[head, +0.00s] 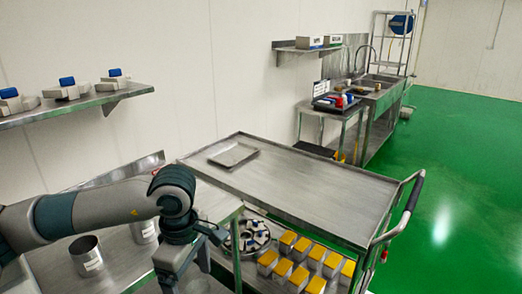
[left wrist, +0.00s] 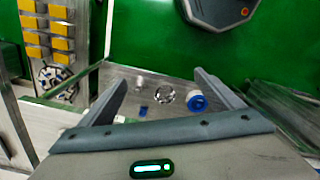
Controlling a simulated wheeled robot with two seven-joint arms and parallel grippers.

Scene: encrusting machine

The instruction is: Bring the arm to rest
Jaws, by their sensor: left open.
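My left arm comes in from the left in the head view, over the steel table at the lower left. Its gripper (head: 178,262) points down near the bottom edge, and its fingertips are not clear there. In the left wrist view the two fingers of the left gripper (left wrist: 161,77) are spread apart with nothing held between them. Below and beyond them, a steel surface (left wrist: 125,76) carries a blue-and-white round item (left wrist: 197,103), a pale ring (left wrist: 164,95) and small blue pieces. My right gripper is in neither view.
A steel cart (head: 300,190) with a flat tray (head: 233,154) on top stands right of the arm. Its lower shelf holds several yellow-topped containers (head: 303,247) and a round holder (head: 246,238). Steel pots (head: 87,252) stand beside the arm. A wall shelf (head: 75,106) is above. Green floor (head: 455,190) is clear at right.

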